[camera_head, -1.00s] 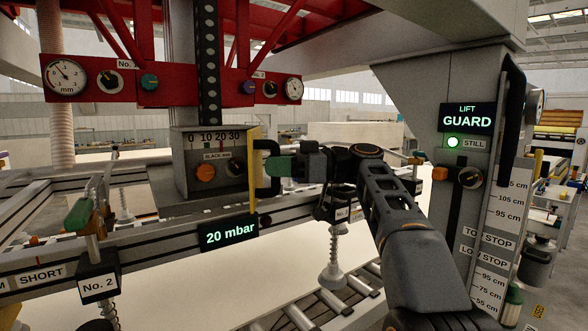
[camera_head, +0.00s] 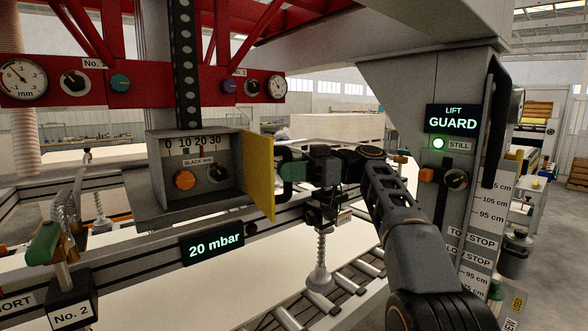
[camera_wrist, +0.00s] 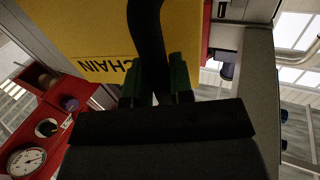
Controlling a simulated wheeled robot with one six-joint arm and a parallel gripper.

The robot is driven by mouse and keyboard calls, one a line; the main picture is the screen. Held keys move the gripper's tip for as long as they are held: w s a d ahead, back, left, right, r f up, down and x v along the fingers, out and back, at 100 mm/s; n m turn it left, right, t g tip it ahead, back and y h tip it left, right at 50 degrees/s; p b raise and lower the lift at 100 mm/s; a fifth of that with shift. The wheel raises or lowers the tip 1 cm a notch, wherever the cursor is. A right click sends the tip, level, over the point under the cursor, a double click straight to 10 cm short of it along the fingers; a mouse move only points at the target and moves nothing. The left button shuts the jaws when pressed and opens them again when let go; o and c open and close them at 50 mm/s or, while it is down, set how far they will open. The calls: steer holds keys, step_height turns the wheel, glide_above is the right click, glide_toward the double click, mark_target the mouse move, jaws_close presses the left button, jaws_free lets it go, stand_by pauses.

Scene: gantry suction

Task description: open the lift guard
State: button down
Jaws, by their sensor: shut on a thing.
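The yellow guard panel (camera_head: 257,172) stands swung out from the right side of the grey dial box (camera_head: 190,172), so the box's front with its scale and knobs is uncovered. In the wrist view the panel (camera_wrist: 85,30) fills the top and bears the word CHAIN. Its black handle (camera_wrist: 147,35) runs down between the green fingers of my gripper (camera_wrist: 157,88). My gripper (camera_head: 291,171) is shut on this handle at the panel's right side. The handle's lower part is hidden by my gripper in the wrist view.
A grey post (camera_head: 400,100) at the right carries the LIFT GUARD display (camera_head: 453,118) and a green lamp (camera_head: 438,143) by the word STILL. A rail with a "20 mbar" display (camera_head: 212,244) runs below the box. A suction cup (camera_head: 320,275) hangs above rollers.

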mark_target(289, 151)
steer(key=shift+r, duration=0.15)
steer(key=c, duration=1.4)
jaws_free()
steer(key=shift+w+a, duration=0.1)
steer(key=shift+o, duration=1)
steer(key=shift+w+a, duration=0.1)
steer(key=shift+o, duration=0.9)
steer(key=shift+r, duration=0.35)
step_height(289, 151, up, 3)
steer(key=shift+f+p, duration=0.1)
steer(key=shift+p, duration=0.65)
steer(key=s+d+r+b, duration=0.1)
steer(key=s+d+r, duration=0.1)
steer(key=s+r, duration=0.2)
steer(key=s+d+r+b, duration=0.1)
steer(key=s+d+r, duration=0.1)
steer(key=s+r, duration=0.3)
steer(key=s, duration=0.4)
steer(key=shift+s+r, duration=0.15)
steer(key=shift+s, duration=0.15)
